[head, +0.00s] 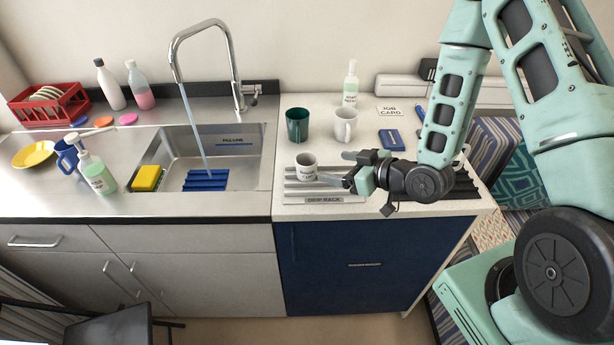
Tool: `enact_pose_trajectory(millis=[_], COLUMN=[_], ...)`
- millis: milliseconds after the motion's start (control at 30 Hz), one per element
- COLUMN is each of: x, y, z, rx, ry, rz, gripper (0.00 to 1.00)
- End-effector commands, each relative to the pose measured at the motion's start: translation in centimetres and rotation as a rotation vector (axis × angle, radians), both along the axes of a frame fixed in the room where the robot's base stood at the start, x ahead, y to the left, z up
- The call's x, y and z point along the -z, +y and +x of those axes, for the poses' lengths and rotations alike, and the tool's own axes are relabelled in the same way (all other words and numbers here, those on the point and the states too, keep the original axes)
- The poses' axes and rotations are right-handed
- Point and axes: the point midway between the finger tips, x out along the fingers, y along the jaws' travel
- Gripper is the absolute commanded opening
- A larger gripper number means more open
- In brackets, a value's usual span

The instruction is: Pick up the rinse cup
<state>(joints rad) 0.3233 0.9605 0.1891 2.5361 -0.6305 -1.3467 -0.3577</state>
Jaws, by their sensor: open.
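A small light grey cup with dark lettering on its side, which looks like the rinse cup (306,168), stands upright on the drip rack (300,188), right of the sink. My gripper (343,168) is just right of the cup, with its fingers pointing left towards it. The jaws are open and nothing shows between them. The fingertips look close to the cup but apart from it; the exact gap is hard to tell.
A dark green mug (297,124) and a white mug (346,124) stand behind the cup. Water runs from the tap (232,60) into the sink (235,165) at left.

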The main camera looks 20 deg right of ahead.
Motion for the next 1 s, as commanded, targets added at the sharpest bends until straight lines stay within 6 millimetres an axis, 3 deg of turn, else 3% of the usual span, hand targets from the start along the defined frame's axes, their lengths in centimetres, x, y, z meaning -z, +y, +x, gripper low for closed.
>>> enact_pose_trajectory(millis=[33, 733, 1000], x=[0.9, 1.8, 2.7], y=[0.5, 1.6, 3.7], z=[0.8, 2.4, 5.9], rx=[-0.002, 0.000, 0.000], ry=[-0.004, -0.002, 0.001], rz=[-0.001, 0.000, 0.002], gripper=[0.76, 0.76, 0.76])
